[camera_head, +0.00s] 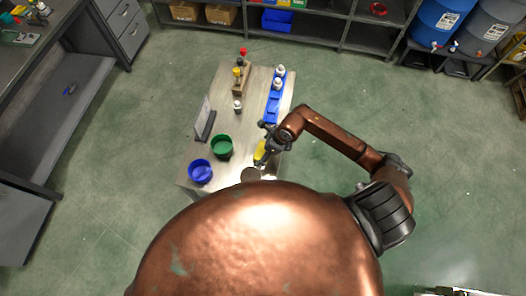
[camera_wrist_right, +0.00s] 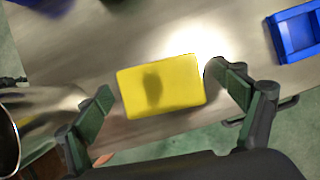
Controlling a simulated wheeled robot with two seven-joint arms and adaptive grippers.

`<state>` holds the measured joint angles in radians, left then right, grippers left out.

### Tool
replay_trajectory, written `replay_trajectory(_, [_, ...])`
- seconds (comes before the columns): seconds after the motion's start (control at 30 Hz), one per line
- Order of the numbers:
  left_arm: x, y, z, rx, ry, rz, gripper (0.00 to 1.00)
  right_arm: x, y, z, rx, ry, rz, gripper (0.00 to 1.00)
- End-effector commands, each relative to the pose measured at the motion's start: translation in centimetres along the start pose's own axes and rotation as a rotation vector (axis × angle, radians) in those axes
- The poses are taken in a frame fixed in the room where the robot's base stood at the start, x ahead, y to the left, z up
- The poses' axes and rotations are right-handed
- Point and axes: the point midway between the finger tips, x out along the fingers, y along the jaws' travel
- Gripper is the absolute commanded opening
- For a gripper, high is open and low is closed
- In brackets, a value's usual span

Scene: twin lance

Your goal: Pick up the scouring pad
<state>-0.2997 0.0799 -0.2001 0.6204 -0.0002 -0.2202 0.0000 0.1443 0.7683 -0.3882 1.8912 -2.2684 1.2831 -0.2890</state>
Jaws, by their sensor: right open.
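The scouring pad (camera_wrist_right: 162,88) is a yellow rounded block lying on the table. In the right wrist view it sits between and just beyond the two open fingers of my right gripper (camera_wrist_right: 168,108). A soft dark shadow falls on its top. In the head view the yellow pad (camera_head: 260,150) shows at the table's right edge, and my right gripper (camera_head: 266,142) is over it, partly covering it. The fingers do not visibly press on the pad. My left gripper is not in either view.
The table (camera_head: 215,92) also holds a blue bowl (camera_head: 200,172), a green bowl (camera_head: 222,147), a blue tray (camera_head: 271,112) with white-topped bottles, a wooden rack (camera_head: 241,84) and an upright panel (camera_head: 203,118). A round metallic vessel (camera_wrist_right: 8,140) stands left of the pad.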

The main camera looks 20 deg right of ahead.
Motion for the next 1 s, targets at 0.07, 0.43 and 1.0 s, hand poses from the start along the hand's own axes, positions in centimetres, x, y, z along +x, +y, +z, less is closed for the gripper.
replay_trajectory(0.07, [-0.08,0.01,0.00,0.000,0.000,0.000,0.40,0.43,0.04,-0.05,0.001,0.000,0.001,0.89])
replay_trajectory(0.43, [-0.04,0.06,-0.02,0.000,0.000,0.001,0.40,0.53,0.00,-0.08,0.000,0.000,0.000,0.80])
replay_trajectory(1.0, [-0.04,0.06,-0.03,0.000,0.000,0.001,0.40,0.51,-0.01,-0.07,0.000,0.000,-0.001,0.52])
